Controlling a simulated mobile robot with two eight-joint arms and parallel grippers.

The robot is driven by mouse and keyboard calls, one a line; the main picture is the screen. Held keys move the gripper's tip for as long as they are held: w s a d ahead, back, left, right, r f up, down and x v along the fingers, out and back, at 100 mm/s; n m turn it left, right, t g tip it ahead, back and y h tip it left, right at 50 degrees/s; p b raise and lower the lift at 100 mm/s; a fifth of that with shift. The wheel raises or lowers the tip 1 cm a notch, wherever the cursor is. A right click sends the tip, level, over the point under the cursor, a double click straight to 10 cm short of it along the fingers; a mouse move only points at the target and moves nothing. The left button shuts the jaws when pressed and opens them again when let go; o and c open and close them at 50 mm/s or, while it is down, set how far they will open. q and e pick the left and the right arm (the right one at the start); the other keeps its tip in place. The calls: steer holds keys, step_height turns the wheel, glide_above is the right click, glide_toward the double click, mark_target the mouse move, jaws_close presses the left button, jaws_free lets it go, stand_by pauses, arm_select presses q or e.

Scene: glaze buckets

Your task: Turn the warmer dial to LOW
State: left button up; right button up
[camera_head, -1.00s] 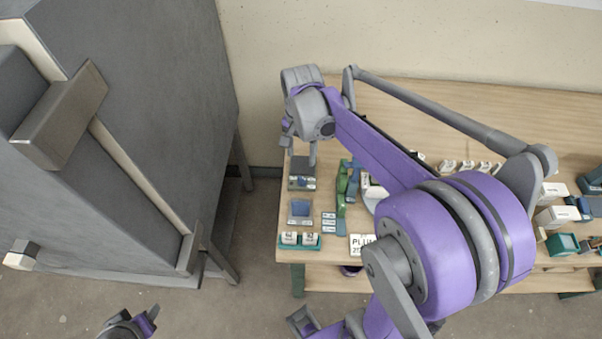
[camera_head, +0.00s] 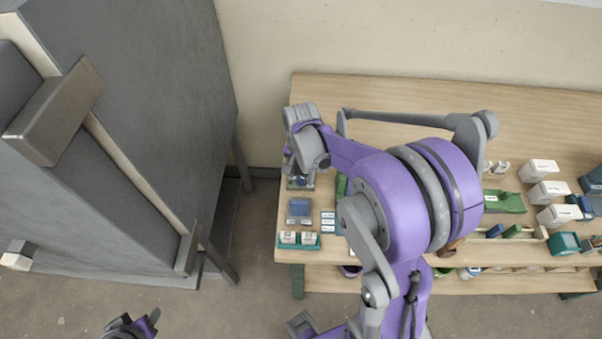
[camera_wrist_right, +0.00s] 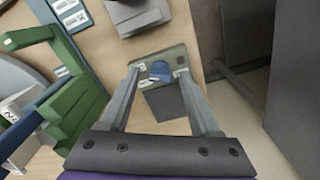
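The warmer (camera_wrist_right: 170,97) is a small grey-green base with a dark block on it, at the left end of the table. Its blue dial (camera_wrist_right: 160,70) shows in the right wrist view, with small white labels around it. In the head view, the warmer (camera_head: 296,185) is mostly hidden under my right wrist. My right gripper (camera_wrist_right: 160,76) is open above it, its fingertips on either side of the dial. I cannot tell whether they touch it. The label words are too small to read. My left gripper (camera_head: 136,326) is low at the bottom left, away from the table.
A grey device with a blue top (camera_head: 300,207) and a green tray with white jars (camera_head: 299,240) stand in front of the warmer. Green blocks (camera_wrist_right: 72,105) stand beside it. A large grey cabinet (camera_head: 150,120) is left of the table, with a floor gap between.

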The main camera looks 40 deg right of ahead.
jaws_close()
stand_by(0.3)
steer(key=n+b, duration=0.1)
steer(key=n, duration=0.3)
steer(key=shift+n, duration=0.4)
steer(key=n+b, duration=0.1)
steer(key=n, duration=0.3)
steer(key=shift+n, duration=0.4)
steer(key=shift+o, duration=0.6)
jaws_free()
